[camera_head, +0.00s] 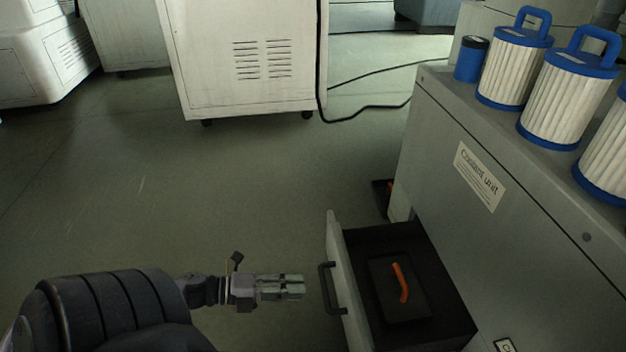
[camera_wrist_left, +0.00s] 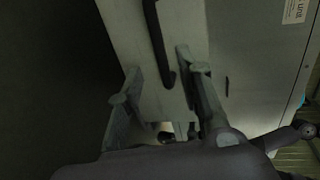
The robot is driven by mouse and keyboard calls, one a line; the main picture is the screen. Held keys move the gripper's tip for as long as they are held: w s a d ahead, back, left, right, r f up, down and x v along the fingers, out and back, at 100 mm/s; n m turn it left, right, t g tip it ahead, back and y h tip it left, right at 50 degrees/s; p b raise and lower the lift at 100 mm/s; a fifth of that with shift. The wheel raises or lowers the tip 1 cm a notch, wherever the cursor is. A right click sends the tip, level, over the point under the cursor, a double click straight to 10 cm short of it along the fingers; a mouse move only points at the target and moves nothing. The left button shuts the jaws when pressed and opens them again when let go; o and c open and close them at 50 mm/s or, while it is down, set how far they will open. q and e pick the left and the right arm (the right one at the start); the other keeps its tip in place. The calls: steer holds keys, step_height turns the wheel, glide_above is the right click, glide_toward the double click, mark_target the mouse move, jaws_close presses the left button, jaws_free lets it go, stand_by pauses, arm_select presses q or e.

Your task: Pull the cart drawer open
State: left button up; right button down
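The cart drawer (camera_head: 338,270) stands pulled out of the grey cart's side, its light front panel well away from the body. Its dark handle (camera_head: 328,289) is on the outer face of the front and also shows in the left wrist view (camera_wrist_left: 153,35). My left gripper (camera_head: 301,287) is just left of the handle, with a small gap between them. In the left wrist view its two fingers (camera_wrist_left: 158,64) are spread, with the handle ahead of them and nothing held. My right gripper is not in view.
Inside the drawer lies a dark flat object with an orange handle (camera_head: 401,283). Blue-and-white filter cartridges (camera_head: 511,68) and a small blue can (camera_head: 470,60) stand on the cart (camera_head: 470,150). A white cabinet on casters (camera_head: 240,50) stands behind. The floor to the left is clear.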

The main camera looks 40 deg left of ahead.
arm_select(q)
steer(key=v, duration=0.3)
steer(key=shift+s+a, duration=0.25)
steer(key=shift+s, duration=0.05)
stand_by(0.4)
